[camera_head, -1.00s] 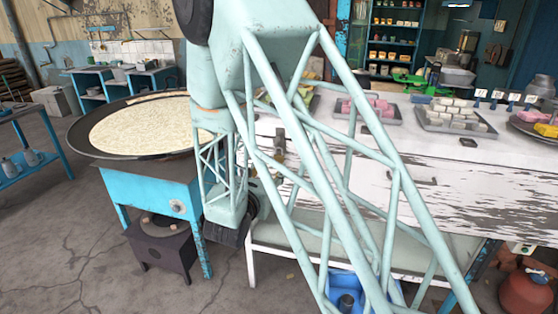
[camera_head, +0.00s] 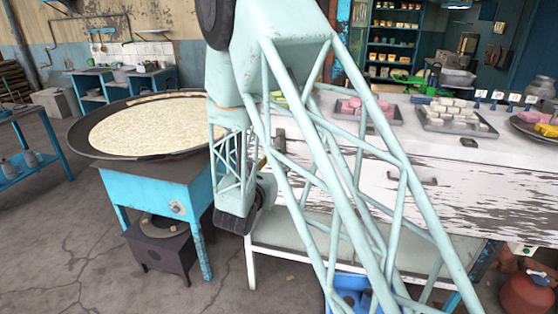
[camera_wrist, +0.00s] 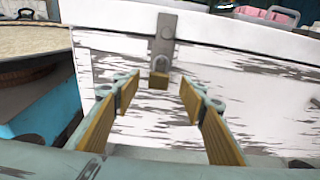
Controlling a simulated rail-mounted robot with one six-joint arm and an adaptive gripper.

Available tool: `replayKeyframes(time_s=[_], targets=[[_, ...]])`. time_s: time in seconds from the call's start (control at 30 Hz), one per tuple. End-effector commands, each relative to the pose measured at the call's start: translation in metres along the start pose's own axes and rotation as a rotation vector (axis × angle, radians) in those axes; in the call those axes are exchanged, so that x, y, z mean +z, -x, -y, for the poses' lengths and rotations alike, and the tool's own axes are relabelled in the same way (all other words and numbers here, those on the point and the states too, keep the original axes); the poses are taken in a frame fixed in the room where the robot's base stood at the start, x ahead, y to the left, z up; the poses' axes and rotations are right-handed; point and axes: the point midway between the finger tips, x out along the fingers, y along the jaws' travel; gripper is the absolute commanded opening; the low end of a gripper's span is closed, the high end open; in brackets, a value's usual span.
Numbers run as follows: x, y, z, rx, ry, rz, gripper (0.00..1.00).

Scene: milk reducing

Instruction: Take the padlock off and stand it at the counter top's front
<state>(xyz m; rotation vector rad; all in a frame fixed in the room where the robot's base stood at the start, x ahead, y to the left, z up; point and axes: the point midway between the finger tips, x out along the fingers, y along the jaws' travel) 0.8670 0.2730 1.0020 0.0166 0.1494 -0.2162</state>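The padlock (camera_wrist: 159,80) is a small brass block with a grey shackle. It hangs upright from a metal hasp (camera_wrist: 163,38) on the front of the worn white counter. My gripper (camera_wrist: 156,88) is open and empty in the wrist view. Its yellow-padded fingers point at the padlock, one on either side of its line, and the padlock sits just beyond the fingertips, apart from them. The white counter top (camera_head: 500,155) also shows in the wrist view as a bright edge (camera_wrist: 240,35) above the hasp.
Trays of pink (camera_head: 365,120) and white blocks (camera_head: 450,128) stand back on the counter top; its front strip looks mostly clear. A wide pan (camera_head: 85,152) on a blue stand (camera_head: 150,192) is close on the left. A drawer handle (camera_head: 427,181) sticks out on the right.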

Motion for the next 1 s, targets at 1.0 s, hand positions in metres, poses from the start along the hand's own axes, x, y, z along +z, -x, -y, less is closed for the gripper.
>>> replayKeyframes(time_s=[1.0], targets=[[-0.002, -0.045, -0.001, 0.0, 0.0, 0.0, 0.39]])
